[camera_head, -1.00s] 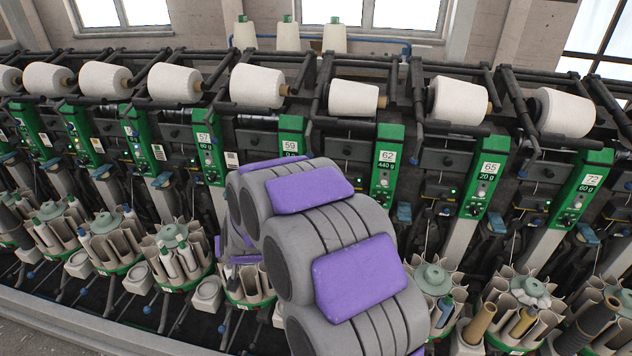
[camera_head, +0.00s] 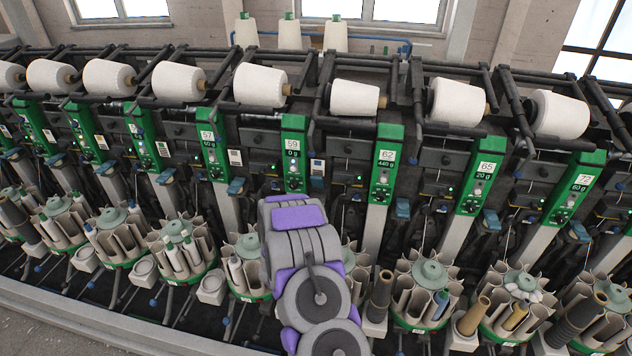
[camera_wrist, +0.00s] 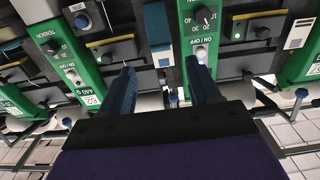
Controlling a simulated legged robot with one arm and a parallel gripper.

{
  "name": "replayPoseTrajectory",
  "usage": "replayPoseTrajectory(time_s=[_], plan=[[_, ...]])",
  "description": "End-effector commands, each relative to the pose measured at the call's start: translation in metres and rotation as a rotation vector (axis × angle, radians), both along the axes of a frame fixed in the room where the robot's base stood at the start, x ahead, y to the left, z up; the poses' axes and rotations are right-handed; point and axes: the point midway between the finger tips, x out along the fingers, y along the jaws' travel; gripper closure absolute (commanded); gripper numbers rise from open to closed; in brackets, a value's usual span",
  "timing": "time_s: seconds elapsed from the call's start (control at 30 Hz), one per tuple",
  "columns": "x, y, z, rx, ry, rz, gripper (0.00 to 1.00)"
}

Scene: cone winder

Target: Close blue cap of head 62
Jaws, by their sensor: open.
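Head 62 has a green panel (camera_head: 384,170) with a "62" label and a "440 g" display, right of centre in the head view. A small blue cap-like part (camera_head: 403,208) sits just right of its post; I cannot tell whether it is open or shut. In the wrist view the scene is upside down, and head 62's panel (camera_wrist: 62,62) is at the left. My gripper (camera_wrist: 160,66) is open and empty, its two dark blue fingers pointing at the machine between head 62's panel and another green panel. In the head view my arm hides the gripper.
Neighbouring green panels of head 59 (camera_head: 293,155) and head 65 (camera_head: 480,175) stand on either side. White yarn cones (camera_head: 355,98) lie along the top rail. Round bobbin magazines (camera_head: 430,275) crowd the lower front, with tubes sticking up.

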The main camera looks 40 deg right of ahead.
Motion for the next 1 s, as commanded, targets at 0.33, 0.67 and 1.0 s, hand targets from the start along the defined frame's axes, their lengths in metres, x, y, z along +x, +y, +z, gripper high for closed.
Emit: replayPoseTrajectory(time_s=[0.33, 0.67, 1.0], plan=[[0.034, -0.045, 0.0, 0.0, -0.005, -0.002, 0.38], [0.066, -0.079, 0.0, 0.0, -0.003, -0.001, 0.38], [0.095, -0.115, -0.001, 0.003, -0.001, -0.001, 0.38]])
